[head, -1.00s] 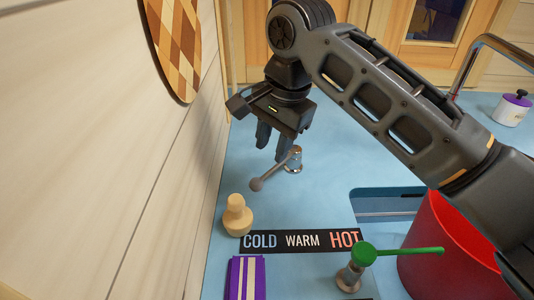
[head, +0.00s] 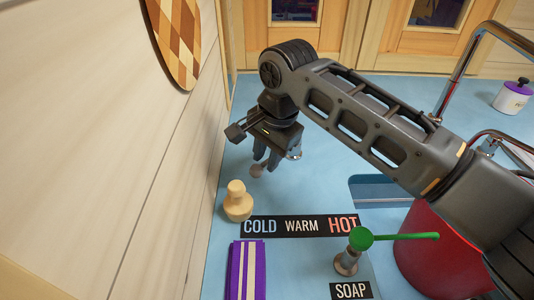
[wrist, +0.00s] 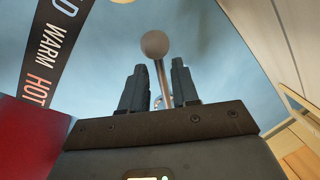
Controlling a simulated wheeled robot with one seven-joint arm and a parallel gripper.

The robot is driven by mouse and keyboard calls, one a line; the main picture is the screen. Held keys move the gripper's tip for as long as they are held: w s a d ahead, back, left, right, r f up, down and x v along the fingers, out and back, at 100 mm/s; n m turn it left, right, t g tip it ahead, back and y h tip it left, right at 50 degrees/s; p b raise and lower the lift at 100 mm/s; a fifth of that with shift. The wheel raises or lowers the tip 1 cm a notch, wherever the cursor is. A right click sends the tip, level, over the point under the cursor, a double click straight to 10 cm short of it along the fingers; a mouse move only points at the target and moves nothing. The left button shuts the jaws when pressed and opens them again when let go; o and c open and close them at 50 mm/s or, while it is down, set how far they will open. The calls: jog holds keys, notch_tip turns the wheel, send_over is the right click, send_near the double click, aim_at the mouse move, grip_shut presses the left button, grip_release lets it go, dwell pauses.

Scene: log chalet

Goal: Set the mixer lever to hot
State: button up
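The mixer lever is a grey rod with a round knob (head: 257,170) on a chrome base (head: 295,154). It points toward the left front, to the COLD side of the black COLD WARM HOT label (head: 300,226). My gripper (head: 265,160) is over the lever, fingers down, and hides most of the rod. In the wrist view the knob (wrist: 155,44) sticks out beyond my fingertips (wrist: 157,70). The rod runs between the two fingers with gaps visible, so the gripper is open around it.
A pale wooden pawn-shaped object (head: 237,203) stands just in front of the knob. A green-topped soap pump (head: 361,239), a purple striped item (head: 247,270) and a red basin (head: 425,250) are nearer. The plank wall (head: 120,150) is close on the left.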

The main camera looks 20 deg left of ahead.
grip_shut()
dwell(1.2)
